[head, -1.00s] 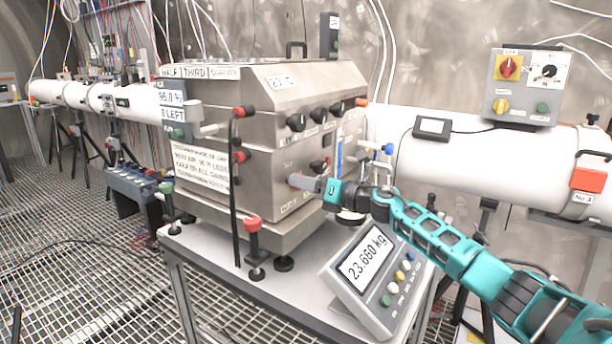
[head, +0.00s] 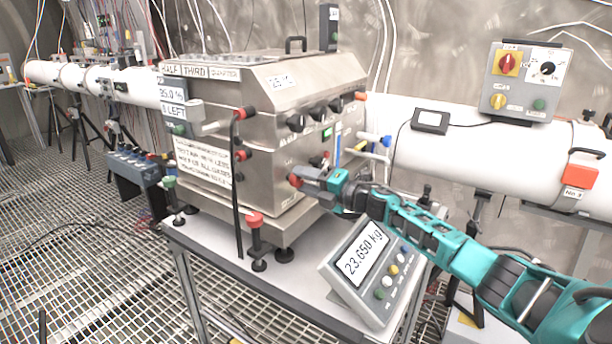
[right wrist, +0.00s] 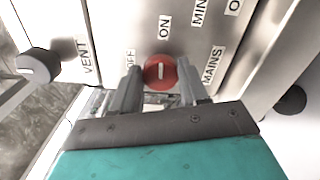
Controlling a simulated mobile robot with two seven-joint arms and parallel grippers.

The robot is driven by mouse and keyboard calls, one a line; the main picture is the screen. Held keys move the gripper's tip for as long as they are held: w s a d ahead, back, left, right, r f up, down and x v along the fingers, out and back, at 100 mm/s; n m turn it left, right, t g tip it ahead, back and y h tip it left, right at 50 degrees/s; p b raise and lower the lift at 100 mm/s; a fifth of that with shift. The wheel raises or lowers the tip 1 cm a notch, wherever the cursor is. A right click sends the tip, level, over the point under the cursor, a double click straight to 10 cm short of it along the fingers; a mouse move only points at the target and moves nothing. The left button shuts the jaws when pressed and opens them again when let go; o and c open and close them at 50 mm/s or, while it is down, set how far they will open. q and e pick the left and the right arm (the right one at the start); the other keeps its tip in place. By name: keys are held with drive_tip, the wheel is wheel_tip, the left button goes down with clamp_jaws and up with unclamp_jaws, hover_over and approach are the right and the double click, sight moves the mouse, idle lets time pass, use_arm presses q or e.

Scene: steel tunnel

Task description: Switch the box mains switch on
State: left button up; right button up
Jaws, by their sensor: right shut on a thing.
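The steel box (head: 280,100) stands on a scale on a small table. Its mains switch is a round red knob (head: 295,181) low on the front, also in the right wrist view (right wrist: 157,72). My right gripper (head: 304,178) is shut on this knob, one finger on each side of it in the right wrist view (right wrist: 158,88). The knob's white mark stands upright in that view, in line with the ON label (right wrist: 164,27); the OFF label (right wrist: 130,61) is to its left. A small green light (head: 327,133) shows on the box front. My left gripper is out of view.
The scale display (head: 362,262) reads about 23.650 kg, close below my right arm. A black vent knob (right wrist: 38,66) is left of the switch. A red-topped post (head: 256,222) stands at the table's front. A white pipe (head: 450,155) runs behind.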

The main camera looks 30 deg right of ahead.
drive_tip(key=shift+m, duration=0.6)
drive_tip(key=o, duration=1.1)
drive_tip(key=shift+c, duration=0.2)
drive_tip(key=shift+s+d+f, duration=0.1)
drive_tip(key=shift+s+d, duration=0.05)
drive_tip(key=shift+s, duration=0.15)
drive_tip(key=shift+v, duration=6.1)
